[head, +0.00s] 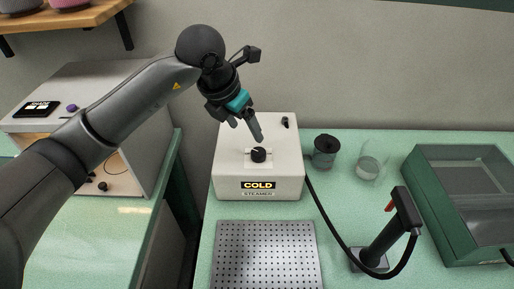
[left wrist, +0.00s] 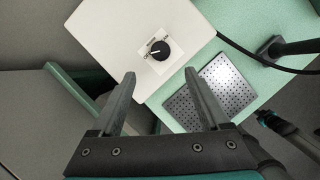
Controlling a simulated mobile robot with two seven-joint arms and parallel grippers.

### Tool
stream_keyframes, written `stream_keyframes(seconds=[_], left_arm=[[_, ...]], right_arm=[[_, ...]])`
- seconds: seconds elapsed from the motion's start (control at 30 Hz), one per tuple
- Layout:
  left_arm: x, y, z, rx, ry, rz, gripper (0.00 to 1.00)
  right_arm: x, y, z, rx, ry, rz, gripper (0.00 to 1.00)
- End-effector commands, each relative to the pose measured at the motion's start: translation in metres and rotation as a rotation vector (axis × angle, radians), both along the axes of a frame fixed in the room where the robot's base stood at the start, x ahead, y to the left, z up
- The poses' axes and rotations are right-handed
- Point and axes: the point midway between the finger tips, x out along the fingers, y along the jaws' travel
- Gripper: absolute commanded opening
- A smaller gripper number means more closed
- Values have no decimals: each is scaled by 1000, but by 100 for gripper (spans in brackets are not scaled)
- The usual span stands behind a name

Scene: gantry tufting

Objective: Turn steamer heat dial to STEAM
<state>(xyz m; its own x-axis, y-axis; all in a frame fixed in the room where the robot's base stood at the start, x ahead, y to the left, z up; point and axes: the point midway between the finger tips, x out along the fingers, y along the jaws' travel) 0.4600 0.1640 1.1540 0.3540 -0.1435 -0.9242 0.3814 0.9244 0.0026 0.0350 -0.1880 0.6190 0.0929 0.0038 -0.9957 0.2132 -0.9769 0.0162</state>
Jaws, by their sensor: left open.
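The steamer (head: 230,180) is a white box on the green table, with a display reading COLD (head: 258,185) above a STEAMER label. Its black heat dial (head: 259,155) sits on top on a small pale plate; it also shows in the left wrist view (left wrist: 160,50), with a white pointer mark. My left gripper (head: 246,130) hangs above the steamer's top, pointing down, its tips a little up and left of the dial in the head view. In the left wrist view its fingers (left wrist: 158,88) are apart with nothing between them, and the dial lies beyond the tips.
A perforated metal plate (head: 266,255) lies in front of the steamer. A hose runs to a black steam wand (head: 385,240) on a stand at right.

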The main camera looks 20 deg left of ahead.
Motion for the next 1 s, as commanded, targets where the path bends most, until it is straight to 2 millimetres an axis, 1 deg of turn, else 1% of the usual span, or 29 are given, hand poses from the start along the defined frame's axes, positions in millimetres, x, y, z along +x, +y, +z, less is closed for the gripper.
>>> stream_keyframes(seconds=[0.03, 0.3, 0.4, 0.5, 0.7, 1.0], left_arm=[[3, -2, -12, -2, 6, 0, 79], [24, -12, -67, -3, 6, -1, 79], [30, -14, -82, -4, 5, 0, 79], [35, -16, -94, -2, 2, -1, 79], [40, -17, -106, -2, 1, -2, 79], [41, -18, -107, -2, 0, -3, 79]], right_arm=[[0, 0, 1, 0, 1, 0, 0], [-1, -1, 3, -1, 1, -1, 0], [-1, -1, 3, -1, 2, -1, 0], [-1, -1, 3, -1, 2, -1, 0], [-1, -1, 2, -1, 2, -1, 0], [-1, -1, 2, -1, 2, -1, 0]])
